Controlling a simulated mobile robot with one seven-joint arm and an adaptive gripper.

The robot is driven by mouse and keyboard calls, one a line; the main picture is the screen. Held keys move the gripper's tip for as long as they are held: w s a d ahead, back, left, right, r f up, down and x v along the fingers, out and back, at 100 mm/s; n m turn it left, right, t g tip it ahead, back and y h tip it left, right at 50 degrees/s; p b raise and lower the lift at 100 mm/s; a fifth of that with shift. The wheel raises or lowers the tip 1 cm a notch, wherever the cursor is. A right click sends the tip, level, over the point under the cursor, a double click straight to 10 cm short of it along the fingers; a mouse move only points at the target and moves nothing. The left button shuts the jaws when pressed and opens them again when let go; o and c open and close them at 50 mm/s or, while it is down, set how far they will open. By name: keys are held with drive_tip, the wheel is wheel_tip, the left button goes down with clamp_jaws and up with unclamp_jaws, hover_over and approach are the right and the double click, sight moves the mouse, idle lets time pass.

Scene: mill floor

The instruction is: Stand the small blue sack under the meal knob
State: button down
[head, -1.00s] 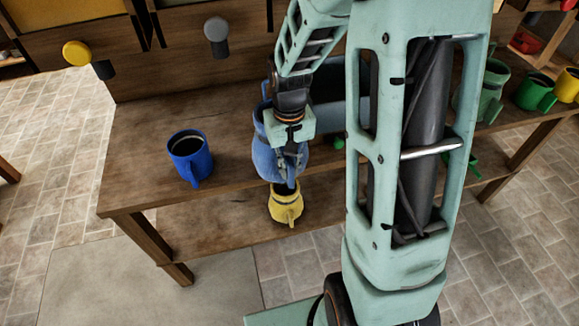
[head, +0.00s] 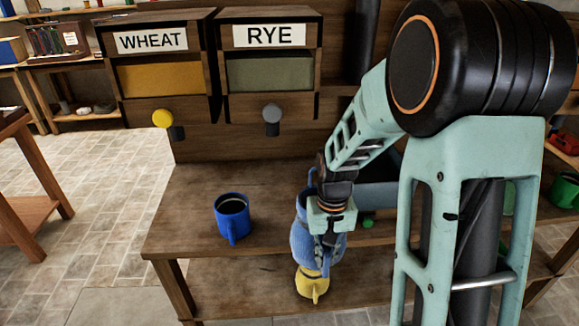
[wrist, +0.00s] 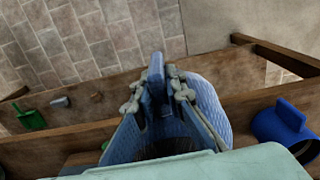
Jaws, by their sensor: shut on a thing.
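The small blue sack (head: 303,240) hangs in my gripper (head: 327,236) at the front edge of the wooden bench. In the wrist view, my gripper (wrist: 157,88) is shut on a blue upright part of the sack (wrist: 212,100), whose open mouth faces the camera. The head view does not show clearly whether the sack touches the bench. A yellow knob (head: 163,118) sits below the WHEAT bin and a grey knob (head: 272,113) below the RYE bin. No label reading "meal" is in view.
A blue mug (head: 233,215) stands on the bench (head: 190,205) left of my gripper. A yellow handled vessel (head: 311,284) stands on the lower shelf. A green mug (head: 566,190) is at the right. The bench below the bins is mostly clear.

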drive_tip(key=r+p, duration=0.1)
drive_tip(key=w+r+p, duration=0.1)
drive_tip(key=r, duration=0.1)
drive_tip(key=w+r+p, duration=0.1)
drive_tip(key=shift+w+d+r, duration=0.1)
drive_tip(key=shift+w+r, duration=0.05)
drive_tip(key=shift+r, duration=0.1)
idle(0.4)
